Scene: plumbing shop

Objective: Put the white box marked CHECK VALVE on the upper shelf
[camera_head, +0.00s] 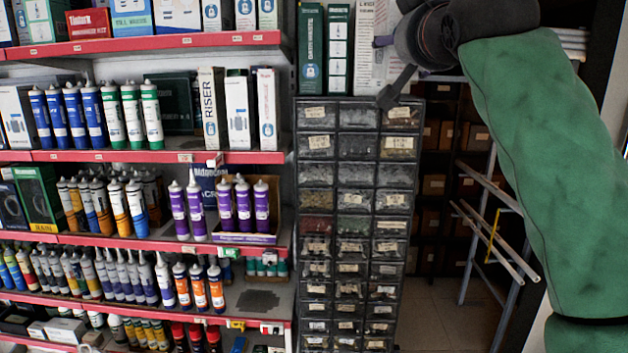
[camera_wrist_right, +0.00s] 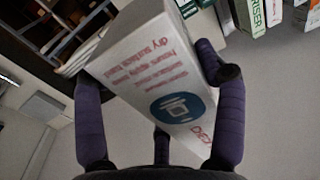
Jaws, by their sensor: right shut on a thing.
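The white box (camera_wrist_right: 165,85) fills the middle of the right wrist view, tilted, with a blue round logo and red print; part of the word CHECK seems to show near its lower end. My right gripper (camera_wrist_right: 158,80) is shut on it, purple fingers on both sides. In the head view my right gripper (camera_head: 392,70) is at the top, in front of the drawer cabinet. White surfaces show behind its fingers there, but I cannot tell which belongs to the held box. The upper shelf (camera_head: 140,48) has a red front edge at the top left. My left gripper is in neither view.
Boxes crowd the upper shelf, including several white ones near its right end. Lower shelves (camera_head: 140,156) hold cartridges and RISER boxes (camera_head: 210,108). The drawer cabinet (camera_head: 355,220) stands right of the shelves, with green-and-white boxes (camera_head: 338,48) on top. Metal pipes (camera_head: 495,240) lean further right.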

